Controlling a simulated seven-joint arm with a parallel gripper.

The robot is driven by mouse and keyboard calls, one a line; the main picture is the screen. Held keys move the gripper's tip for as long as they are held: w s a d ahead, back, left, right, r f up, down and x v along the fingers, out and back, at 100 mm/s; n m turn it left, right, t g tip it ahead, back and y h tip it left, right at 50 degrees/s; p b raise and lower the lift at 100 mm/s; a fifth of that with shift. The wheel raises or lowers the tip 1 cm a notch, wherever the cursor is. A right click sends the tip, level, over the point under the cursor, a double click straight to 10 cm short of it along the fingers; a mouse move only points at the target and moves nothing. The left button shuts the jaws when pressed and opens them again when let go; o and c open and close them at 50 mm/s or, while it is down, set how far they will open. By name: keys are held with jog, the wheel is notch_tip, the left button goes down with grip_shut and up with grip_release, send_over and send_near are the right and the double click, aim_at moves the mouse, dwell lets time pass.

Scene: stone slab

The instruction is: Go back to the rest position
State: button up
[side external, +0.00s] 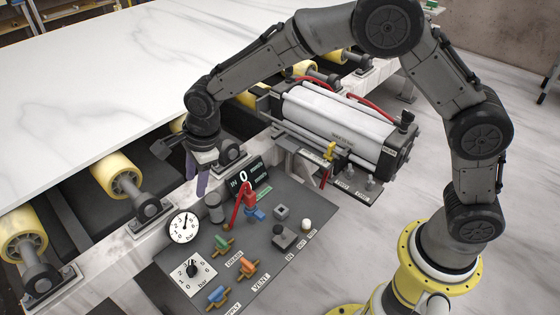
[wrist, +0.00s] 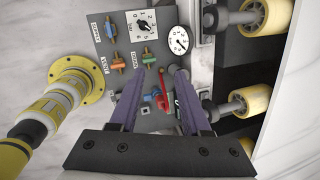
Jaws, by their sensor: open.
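My gripper (side external: 197,180) hangs pointing down in the side view, between the roller row and the dark control panel (side external: 215,250). In the wrist view my gripper (wrist: 155,78) shows two purple fingers spread apart with nothing held between them. The panel carries green, orange and blue valve handles, a round gauge (side external: 184,227) and a square dial plate (side external: 191,268). In the side view the fingers appear apart from the panel parts, though the exact height is hard to judge.
A large white stone slab (side external: 90,85) lies over yellow rollers (side external: 115,173) at the left and back. A grey cylinder unit (side external: 335,125) with red hoses stands right of my gripper. A small display (side external: 247,176) rises at the panel's back edge. Open floor (side external: 500,150) lies at the right.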

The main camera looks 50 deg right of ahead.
jog(key=s+d+r+n+t, duration=0.2)
jog(key=s+d+r, duration=0.4)
jog(key=d+r, duration=0.35)
jog(key=s+d+r+n+t, duration=0.2)
jog(key=s+d+r, duration=0.4)
jog(key=d+r, duration=0.3)
jog(key=s+d+r+n+h, duration=0.15)
jog(key=s+d+n, duration=0.3)
jog(key=s, duration=0.65)
jog(key=s+f+n+g, duration=0.1)
jog(key=s+f+n, duration=0.5)
jog(key=n, duration=0.5)
jog(key=shift+s+n, duration=0.35)
jog(key=shift+s, duration=0.75)
